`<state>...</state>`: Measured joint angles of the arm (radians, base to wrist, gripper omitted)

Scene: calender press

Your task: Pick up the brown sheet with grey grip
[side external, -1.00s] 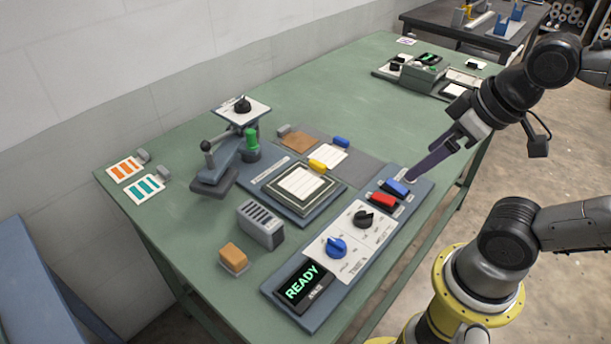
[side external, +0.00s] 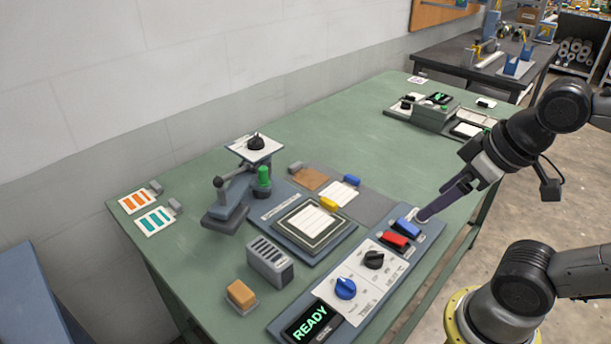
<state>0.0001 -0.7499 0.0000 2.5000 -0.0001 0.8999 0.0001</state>
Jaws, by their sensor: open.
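The brown sheet (side external: 311,180) lies flat on a dark grey mat behind the press bed. Its small grey grip (side external: 296,167) is at its upper left corner. My gripper (side external: 424,215) points down and left near the far right end of the control panel, close to the blue button. It is well to the right of the brown sheet and holds nothing visible. Its fingers overlap from this side, so the gap between them is hidden.
The press (side external: 241,190) has a lever and green knob left of the sheets. The control panel (side external: 357,278) reads READY. A slotted grey rack (side external: 270,263) stands in front.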

